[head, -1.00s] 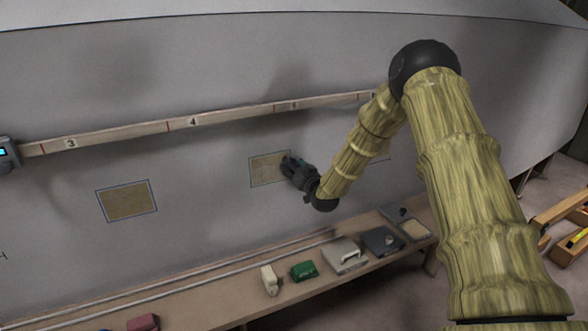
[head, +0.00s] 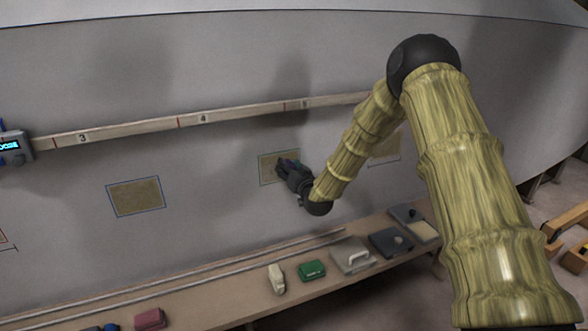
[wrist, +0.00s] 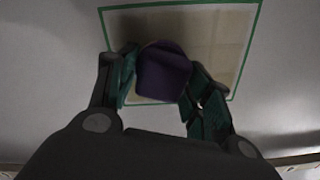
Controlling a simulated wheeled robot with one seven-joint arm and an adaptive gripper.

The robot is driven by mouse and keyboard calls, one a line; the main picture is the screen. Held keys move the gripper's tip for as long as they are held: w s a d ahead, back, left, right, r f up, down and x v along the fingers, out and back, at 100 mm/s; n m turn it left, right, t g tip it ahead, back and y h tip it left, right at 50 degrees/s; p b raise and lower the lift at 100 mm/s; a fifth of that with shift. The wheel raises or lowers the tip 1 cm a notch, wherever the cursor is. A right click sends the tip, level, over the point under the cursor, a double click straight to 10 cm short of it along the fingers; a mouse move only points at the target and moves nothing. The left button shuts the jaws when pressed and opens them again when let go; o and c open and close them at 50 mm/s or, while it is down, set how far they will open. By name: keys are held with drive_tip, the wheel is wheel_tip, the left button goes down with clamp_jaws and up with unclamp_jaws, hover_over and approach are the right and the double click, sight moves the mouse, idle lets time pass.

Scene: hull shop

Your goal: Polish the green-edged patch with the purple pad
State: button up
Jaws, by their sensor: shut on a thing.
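The green-edged patch (wrist: 215,35) fills the upper middle of the wrist view, a tan panel in a thin green outline on the grey hull. In the head view the patch (head: 267,172) is partly covered by my gripper. My gripper (wrist: 158,82) is shut on the purple pad (wrist: 163,72), which sits between its green-lined fingers. The pad lies over the lower middle part of the patch in the wrist view; I cannot tell whether it touches the surface. In the head view my gripper (head: 290,172) is at the patch's right side.
A blue-edged patch (head: 136,197) is to the left and another patch (head: 385,150) to the right, partly behind my arm. A numbered rail (head: 150,129) runs above. The bench (head: 215,298) below holds a green block (head: 311,270), a red block (head: 150,319) and other tools.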

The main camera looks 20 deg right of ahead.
sight(268, 162)
drive_tip(key=shift+s+a+b, duration=0.2)
drive_tip(key=shift+a+b, duration=0.25)
drive_tip(key=shift+a, duration=4.3)
drive_tip(key=shift+w+d+r+p, duration=0.1)
drive_tip(key=shift+r+p, duration=0.35)
drive_tip(key=shift+r, duration=0.65)
drive_tip(key=shift+d+f+b, duration=0.1)
drive_tip(key=shift+d+b, duration=0.25)
drive_tip(key=shift+d, duration=2.75)
drive_tip(key=shift+d, duration=0.1)
drive_tip(key=shift+w+d+b, duration=0.2)
drive_tip(key=shift+d+b, duration=0.1)
drive_tip(key=shift+d, duration=3.8)
drive_tip(key=shift+s+a+b, duration=0.15)
drive_tip(key=shift+a+b, duration=0.35)
drive_tip(key=shift+a, duration=4)
drive_tip(key=shift+a, duration=0.1)
drive_tip(key=shift+a, duration=1.35)
